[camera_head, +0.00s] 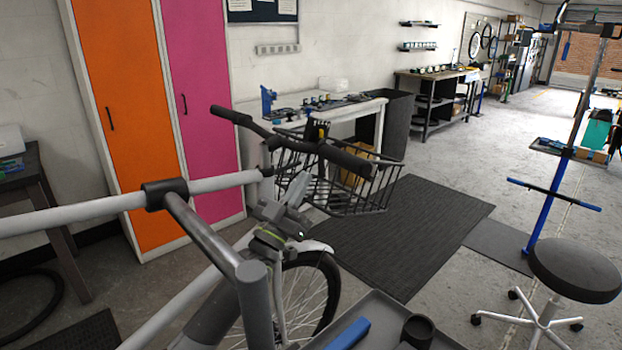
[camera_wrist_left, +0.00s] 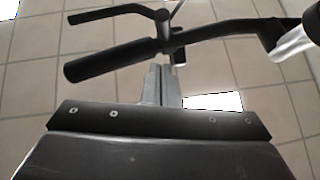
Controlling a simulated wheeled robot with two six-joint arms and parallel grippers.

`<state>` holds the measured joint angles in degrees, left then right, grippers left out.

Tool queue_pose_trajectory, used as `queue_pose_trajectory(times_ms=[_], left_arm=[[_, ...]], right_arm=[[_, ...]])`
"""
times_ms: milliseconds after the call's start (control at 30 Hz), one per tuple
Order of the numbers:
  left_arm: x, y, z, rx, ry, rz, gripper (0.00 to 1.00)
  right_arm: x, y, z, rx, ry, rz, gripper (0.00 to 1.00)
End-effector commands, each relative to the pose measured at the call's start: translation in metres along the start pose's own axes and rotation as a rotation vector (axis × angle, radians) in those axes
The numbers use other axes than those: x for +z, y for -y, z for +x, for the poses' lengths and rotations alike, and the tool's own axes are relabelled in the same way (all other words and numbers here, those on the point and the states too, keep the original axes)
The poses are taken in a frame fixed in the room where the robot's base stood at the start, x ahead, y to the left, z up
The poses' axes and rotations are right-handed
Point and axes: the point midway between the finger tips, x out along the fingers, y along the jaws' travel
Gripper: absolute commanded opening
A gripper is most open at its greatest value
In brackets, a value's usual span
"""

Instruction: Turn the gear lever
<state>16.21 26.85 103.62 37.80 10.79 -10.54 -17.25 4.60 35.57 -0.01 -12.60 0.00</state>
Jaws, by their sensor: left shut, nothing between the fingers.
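The bike's dark handlebar (camera_head: 290,138) crosses the middle of the head view, with one grip (camera_head: 345,158) nearer me. In the left wrist view a black grip (camera_wrist_left: 110,58) lies at left, with a thin lever (camera_wrist_left: 108,13) beyond it and a clamp (camera_wrist_left: 168,38) at its inner end. A short black stub (camera_wrist_left: 178,57) hangs from the clamp; I cannot tell if it is the gear lever. My left gripper (camera_wrist_left: 162,72) is shut and empty, its fingertips close to the clamp; I cannot tell if they touch. In the head view it (camera_head: 298,192) is below the handlebar. My right gripper is not in view.
A wire basket (camera_head: 372,193) is at the bike's front, above the front wheel (camera_head: 310,285). A grey tray (camera_head: 385,312) with a blue item is at the bottom. A stool (camera_head: 573,268) and a blue repair stand (camera_head: 548,200) stand at right. The dark mat (camera_head: 405,240) is clear.

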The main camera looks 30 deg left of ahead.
Motion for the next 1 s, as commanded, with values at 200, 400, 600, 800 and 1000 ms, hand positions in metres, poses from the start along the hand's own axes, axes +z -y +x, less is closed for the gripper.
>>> queue_pose_trajectory(times_ms=[200, 400, 600, 800, 1000], left_arm=[[0.024, 0.0, 0.016, -0.001, 0.0, -0.001, 0.0], [0.029, 0.0, 0.023, -0.001, 0.001, -0.001, 0.0], [0.029, 0.0, 0.024, -0.001, 0.002, -0.001, 0.0], [0.031, 0.0, 0.023, -0.002, -0.006, -0.002, 0.0], [0.04, -0.001, 0.023, -0.011, -0.067, -0.011, 0.0]], right_arm=[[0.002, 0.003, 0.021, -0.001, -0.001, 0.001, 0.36], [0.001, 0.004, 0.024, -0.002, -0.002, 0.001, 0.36], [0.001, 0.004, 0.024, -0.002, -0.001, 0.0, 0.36], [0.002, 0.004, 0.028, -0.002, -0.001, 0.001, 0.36], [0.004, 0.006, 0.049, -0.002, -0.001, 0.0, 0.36]])
